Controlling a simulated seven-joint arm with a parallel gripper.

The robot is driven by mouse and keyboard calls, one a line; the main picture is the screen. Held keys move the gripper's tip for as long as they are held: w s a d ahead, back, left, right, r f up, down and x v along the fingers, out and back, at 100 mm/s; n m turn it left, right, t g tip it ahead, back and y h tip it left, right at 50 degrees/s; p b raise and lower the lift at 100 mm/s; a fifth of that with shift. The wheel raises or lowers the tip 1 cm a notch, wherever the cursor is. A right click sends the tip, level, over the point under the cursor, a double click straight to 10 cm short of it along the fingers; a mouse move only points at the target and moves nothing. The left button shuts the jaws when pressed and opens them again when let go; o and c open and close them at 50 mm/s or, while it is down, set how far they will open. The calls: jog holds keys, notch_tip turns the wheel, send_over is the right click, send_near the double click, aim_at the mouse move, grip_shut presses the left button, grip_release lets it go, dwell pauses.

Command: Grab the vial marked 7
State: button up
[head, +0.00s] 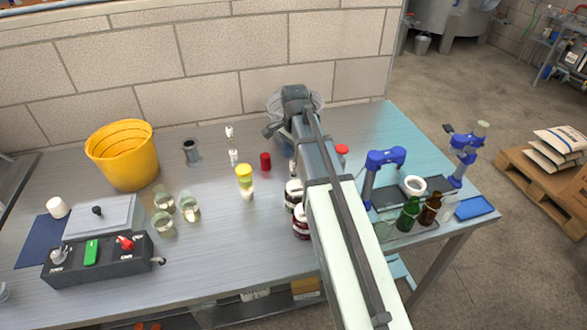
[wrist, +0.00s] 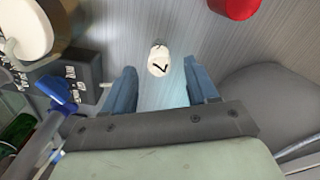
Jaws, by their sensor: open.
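In the wrist view, a small vial with a white top (wrist: 158,58) carries a dark mark that looks like a turned 7. It lies just ahead of my gripper (wrist: 160,76), roughly centred between the two blue fingers. The fingers are apart and nothing is held. I cannot tell how far below the fingertips the vial is. In the head view my arm covers the fingers, and I cannot make out the marked vial with certainty.
In the wrist view, a red object (wrist: 236,6) sits at the upper right and a dark lettered box (wrist: 72,80) at the left. In the head view, a yellow bucket (head: 124,158), glass jars (head: 190,206), a yellow-capped bottle (head: 245,180) and a blue stand (head: 376,172) share the bench.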

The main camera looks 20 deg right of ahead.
aim_at(293, 161)
jog(key=shift+s+a+f, duration=0.1)
jog(key=shift+a+f, duration=0.05)
jog(key=shift+f, duration=1.2)
jog(key=shift+a+f, duration=0.1)
jog(key=shift+f, duration=1.2)
jog(key=shift+c, duration=0.4)
grip_shut()
